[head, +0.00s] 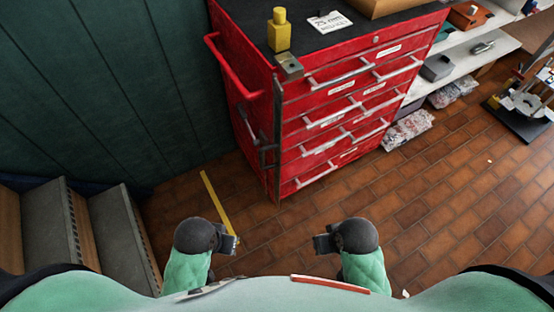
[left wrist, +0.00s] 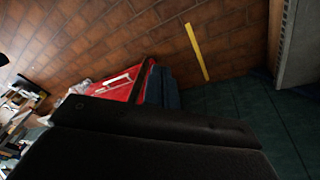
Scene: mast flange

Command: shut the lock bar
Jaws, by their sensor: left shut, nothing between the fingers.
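The red tool chest (head: 250,110) stands ahead of me, its drawers facing right and towards me. A thin grey upright bar, which looks like the lock bar (head: 277,130), runs down the chest's near front corner. A metal latch piece (head: 266,150) sits beside it on the left side. The drawer fronts are uncovered. My left gripper (head: 228,241) is shut and empty, low in front of me, well short of the chest. My right gripper (head: 320,243) is also low and apart from the chest; its fingers are too small to judge. The left wrist view shows part of the chest (left wrist: 125,85).
A red side handle (head: 228,68) sticks out left. Stairs (head: 55,225) are at left.

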